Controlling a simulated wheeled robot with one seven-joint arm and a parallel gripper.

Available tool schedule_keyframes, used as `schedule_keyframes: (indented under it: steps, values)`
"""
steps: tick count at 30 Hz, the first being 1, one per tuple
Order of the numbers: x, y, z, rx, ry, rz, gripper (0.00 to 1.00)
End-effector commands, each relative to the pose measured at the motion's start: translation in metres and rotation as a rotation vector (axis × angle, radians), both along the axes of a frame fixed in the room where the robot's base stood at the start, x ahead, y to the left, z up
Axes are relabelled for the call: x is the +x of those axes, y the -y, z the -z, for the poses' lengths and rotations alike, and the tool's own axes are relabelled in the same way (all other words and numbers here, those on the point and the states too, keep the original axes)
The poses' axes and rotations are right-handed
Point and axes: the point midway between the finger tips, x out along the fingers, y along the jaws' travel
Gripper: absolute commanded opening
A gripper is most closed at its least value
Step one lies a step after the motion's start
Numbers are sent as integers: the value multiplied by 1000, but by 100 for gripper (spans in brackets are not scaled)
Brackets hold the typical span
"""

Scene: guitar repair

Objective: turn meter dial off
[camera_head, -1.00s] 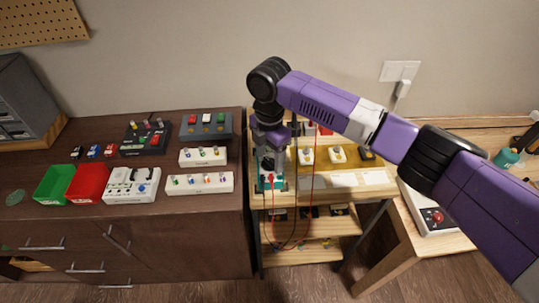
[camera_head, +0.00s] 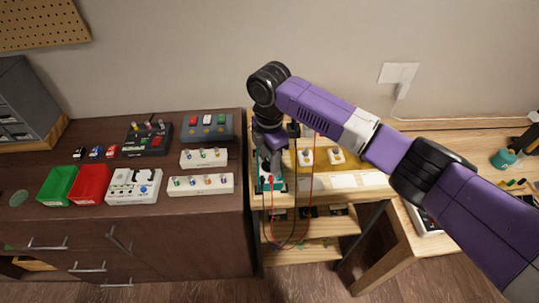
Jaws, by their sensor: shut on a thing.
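The meter (camera_head: 277,187) is a small teal-edged device on the light wooden shelf unit, right of the dark cabinet. Red and dark leads hang from it down past the shelf edge. My gripper (camera_head: 269,168) points down over the meter and is shut on its dial. The dial itself is hidden by the gripper and wrist, so its setting cannot be read.
Pale boxes with knobs (camera_head: 337,157) stand on the shelf right of the meter. The dark cabinet holds white knob panels (camera_head: 201,184), a red bin (camera_head: 90,184) and a green bin (camera_head: 56,185). A wooden bench (camera_head: 470,150) stands at the right.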

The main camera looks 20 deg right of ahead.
Motion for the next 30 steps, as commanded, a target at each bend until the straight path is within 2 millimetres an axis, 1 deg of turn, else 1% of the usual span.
schedule_keyframes:
  steps: [1,9,15,22,30]
  values:
    - [-1,-2,-3,4,-2,34,0]
    - [-1,-2,-3,3,-2,233,0]
    - [0,-1,-3,2,-1,349,0]
    - [0,0,-2,0,0,423,0]
    - [0,0,-1,1,1,443,0]
